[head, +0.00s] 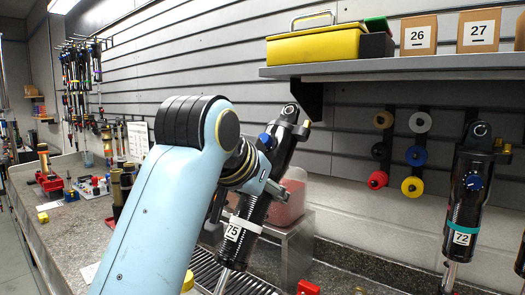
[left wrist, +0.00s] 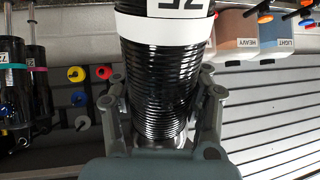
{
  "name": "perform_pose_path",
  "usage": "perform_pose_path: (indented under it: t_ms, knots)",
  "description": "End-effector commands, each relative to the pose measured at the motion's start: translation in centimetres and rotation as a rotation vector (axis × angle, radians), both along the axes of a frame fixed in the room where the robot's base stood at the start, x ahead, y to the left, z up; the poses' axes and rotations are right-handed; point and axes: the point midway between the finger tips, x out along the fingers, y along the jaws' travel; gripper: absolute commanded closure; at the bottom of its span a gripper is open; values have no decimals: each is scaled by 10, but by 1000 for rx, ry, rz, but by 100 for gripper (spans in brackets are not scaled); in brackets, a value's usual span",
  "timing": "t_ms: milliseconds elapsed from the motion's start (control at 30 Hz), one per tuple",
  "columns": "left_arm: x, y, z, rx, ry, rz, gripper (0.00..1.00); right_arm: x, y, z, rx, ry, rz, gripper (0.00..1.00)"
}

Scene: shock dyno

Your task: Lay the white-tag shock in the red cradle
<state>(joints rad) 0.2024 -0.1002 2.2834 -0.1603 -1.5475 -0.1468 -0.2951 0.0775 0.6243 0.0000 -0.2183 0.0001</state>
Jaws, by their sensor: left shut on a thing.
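The white-tag shock (head: 252,208) is black, with a white band, a label reading 75 and a blue knob near its top. It is tilted, its top leaning right, above the slatted tray (head: 238,279). My left gripper (head: 250,198) is shut around its coil body. In the left wrist view the shock (left wrist: 160,80) stands between the two fingers of the gripper (left wrist: 162,103), the white band just beyond them. A red block (head: 307,287) shows at the bottom edge, mostly cut off; I cannot tell if it is the red cradle. My right gripper is not seen.
A shock with a teal band, label 72 (head: 462,200), stands at right. A metal stand with a reddish bin (head: 287,205) is just behind the held shock. A shelf (head: 420,66) with boxes overhangs. Small parts (head: 95,186) lie on the left counter (head: 60,222).

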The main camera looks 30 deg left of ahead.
Motion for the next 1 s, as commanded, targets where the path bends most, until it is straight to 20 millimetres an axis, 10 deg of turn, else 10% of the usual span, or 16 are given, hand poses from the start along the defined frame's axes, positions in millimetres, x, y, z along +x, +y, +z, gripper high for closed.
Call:
perform_pose_path:
  t_ms: [1000]
  knots:
    - [7, -1, -184, 97, 687, 0, 100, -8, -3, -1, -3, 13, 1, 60]
